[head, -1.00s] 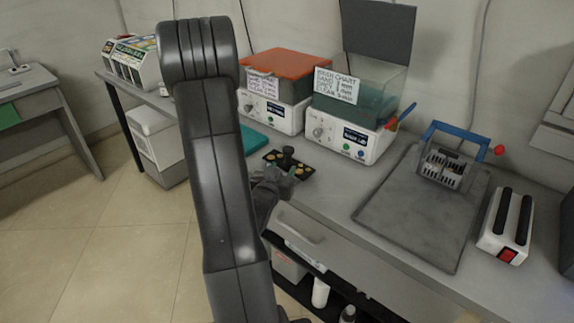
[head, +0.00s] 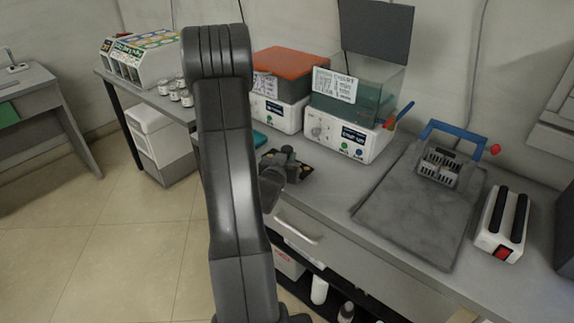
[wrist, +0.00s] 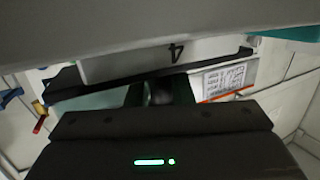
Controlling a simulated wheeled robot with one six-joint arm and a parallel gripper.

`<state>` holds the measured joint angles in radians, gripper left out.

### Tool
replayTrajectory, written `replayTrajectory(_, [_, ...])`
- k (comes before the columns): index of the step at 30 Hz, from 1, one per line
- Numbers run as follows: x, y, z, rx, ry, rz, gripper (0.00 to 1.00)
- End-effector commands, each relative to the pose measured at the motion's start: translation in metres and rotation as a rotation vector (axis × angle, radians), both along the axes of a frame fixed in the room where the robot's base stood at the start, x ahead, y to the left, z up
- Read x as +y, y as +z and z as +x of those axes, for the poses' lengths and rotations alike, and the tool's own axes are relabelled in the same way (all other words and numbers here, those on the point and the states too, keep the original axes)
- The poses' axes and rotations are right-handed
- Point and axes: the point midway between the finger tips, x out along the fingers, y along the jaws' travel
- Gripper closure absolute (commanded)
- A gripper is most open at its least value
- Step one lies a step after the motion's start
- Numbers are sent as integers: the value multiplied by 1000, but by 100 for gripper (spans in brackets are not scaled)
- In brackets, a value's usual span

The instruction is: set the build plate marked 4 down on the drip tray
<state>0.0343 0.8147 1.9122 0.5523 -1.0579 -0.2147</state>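In the wrist view a light panel marked 4 (wrist: 176,52) adjoins a long dark edge, slightly tilted, just beyond my gripper (wrist: 160,92). A dark post shows between the two fingers; I cannot tell whether they press on it. In the head view my gripper (head: 280,172), partly behind my arm, is at a dark plate with gold spots (head: 304,170) and an upright dark knob. I cannot tell whether that plate hangs or rests. A flat grey tray or mat (head: 395,215) lies to the right on the bench; which thing is the drip tray is not clearly marked.
Two white units, one with an orange lid (head: 290,65) and one with a clear tank (head: 375,95), stand behind. A blue-handled basket (head: 440,165) stands on the grey mat. A white device with black bars (head: 503,222) is right. Jars (head: 182,92) stand left.

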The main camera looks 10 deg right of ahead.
Motion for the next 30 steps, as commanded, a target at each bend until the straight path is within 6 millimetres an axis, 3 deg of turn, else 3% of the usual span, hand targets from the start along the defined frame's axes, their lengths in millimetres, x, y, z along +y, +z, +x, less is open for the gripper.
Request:
replayTrajectory(1, [0, 0, 0, 0, 0, 0, 89])
replayTrajectory(3, [0, 0, 0, 0, 0, 0, 100])
replayTrajectory(17, [0, 9, 0, -5, 0, -2, 100])
replayTrajectory(30, [0, 75, 0, -7, -1, -1, 100])
